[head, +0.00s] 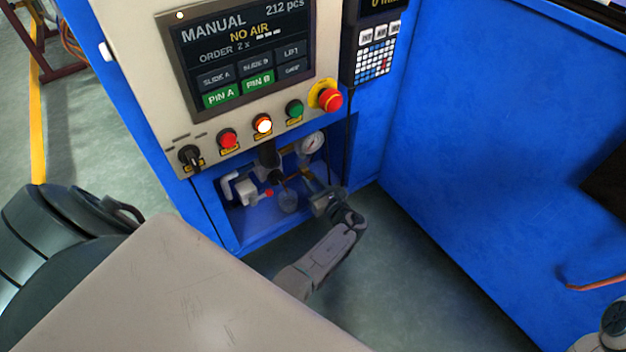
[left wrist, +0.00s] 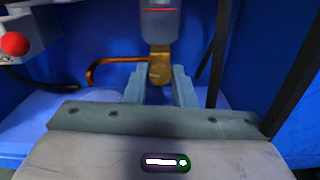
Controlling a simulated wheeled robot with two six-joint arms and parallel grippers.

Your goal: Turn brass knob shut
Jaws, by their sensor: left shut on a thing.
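In the left wrist view, the brass knob (left wrist: 159,66) sits between the two grey fingers of my left gripper (left wrist: 159,84). The fingers are shut on it from both sides. The knob is under a grey cylindrical fitting (left wrist: 160,22). In the head view, my left gripper (head: 318,200) reaches to the right side of the open niche low in the blue cabinet. Brass parts (head: 307,178) show just above its fingertips, but the knob is too small and covered to make out there.
The niche holds a white valve block (head: 243,189), a red ball (head: 268,193), a clear bowl (head: 288,203) and a pressure gauge (head: 312,142). A bent copper-coloured pipe (left wrist: 92,70) runs beside the knob. The screen (head: 240,55) above reads "NO AIR"; a red emergency button (head: 331,99) sticks out.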

